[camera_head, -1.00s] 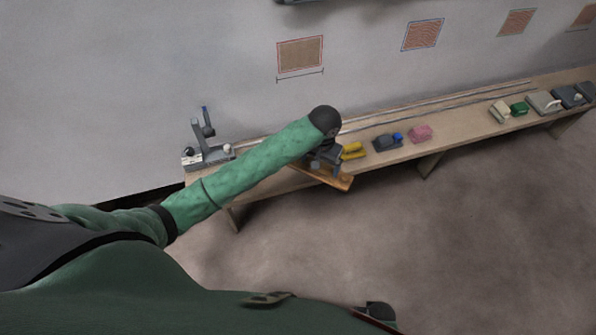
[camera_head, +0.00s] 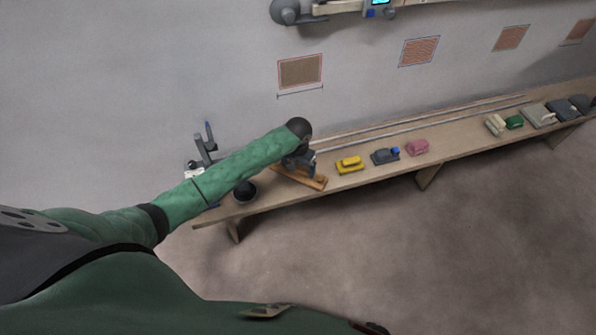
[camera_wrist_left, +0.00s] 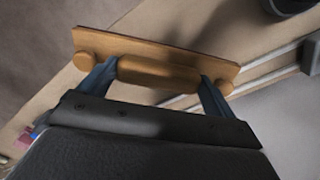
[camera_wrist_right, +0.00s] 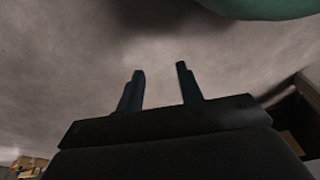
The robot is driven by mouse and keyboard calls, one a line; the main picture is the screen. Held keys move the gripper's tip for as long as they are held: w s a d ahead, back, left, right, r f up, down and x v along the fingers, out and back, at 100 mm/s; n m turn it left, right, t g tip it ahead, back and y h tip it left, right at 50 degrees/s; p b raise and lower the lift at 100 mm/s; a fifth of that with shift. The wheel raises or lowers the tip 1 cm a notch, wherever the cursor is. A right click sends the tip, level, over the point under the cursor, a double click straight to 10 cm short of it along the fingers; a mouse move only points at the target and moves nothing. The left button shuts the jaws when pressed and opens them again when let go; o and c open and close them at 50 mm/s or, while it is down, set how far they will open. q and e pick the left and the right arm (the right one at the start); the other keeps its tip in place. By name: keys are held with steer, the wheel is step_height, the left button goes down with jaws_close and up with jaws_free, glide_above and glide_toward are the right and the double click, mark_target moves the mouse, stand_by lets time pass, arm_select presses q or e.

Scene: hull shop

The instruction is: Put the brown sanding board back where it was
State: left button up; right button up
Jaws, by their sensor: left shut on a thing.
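The brown sanding board (camera_head: 312,181) is a flat wooden board with a handle. It lies at or just above the bench top, left of the yellow block. My left gripper (camera_head: 297,166) is over it. In the left wrist view the board (camera_wrist_left: 200,60) fills the far side of the jaws, and my left gripper (camera_wrist_left: 160,80) is shut on its handle, a finger at each end. I cannot tell whether the board touches the bench. In the right wrist view my right gripper (camera_wrist_right: 160,88) is open and empty over bare floor.
The long bench (camera_head: 345,190) runs along the wall. A yellow block (camera_head: 350,165), a dark tool with a blue knob (camera_head: 385,156) and a pink block (camera_head: 417,147) stand to the right. A dark round bowl (camera_head: 245,191) stands to the left. Two rails lie along the bench's back.

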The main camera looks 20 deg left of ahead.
mark_target(298, 168)
arm_select(q)
step_height(298, 168, down, 3)
steer(key=shift+f+p, duration=0.2)
steer(key=shift+p, duration=0.5)
steer(key=shift+s+f, duration=0.1)
steer(key=shift+f, duration=0.15)
steer(key=shift+c, duration=0.8)
arm_select(e)
steer(key=f, duration=0.1)
steer(key=s+d+f, duration=0.1)
steer(key=shift+s+d+f, duration=0.15)
steer(key=shift+s+f, duration=0.15)
steer(key=shift+f, duration=0.05)
arm_select(q)
steer(key=o, duration=0.8)
steer(key=shift+r, duration=0.1)
arm_select(e)
steer(key=shift+d, duration=0.1)
arm_select(q)
steer(key=shift+r, duration=0.2)
step_height(298, 168, up, 12)
steer(key=b, duration=0.3)
steer(key=shift+f, duration=0.25)
arm_select(e)
step_height(298, 168, up, 5)
steer(key=w+a, duration=0.2)
steer(key=shift+w+a+r, duration=0.2)
steer(key=shift+w+a, duration=0.1)
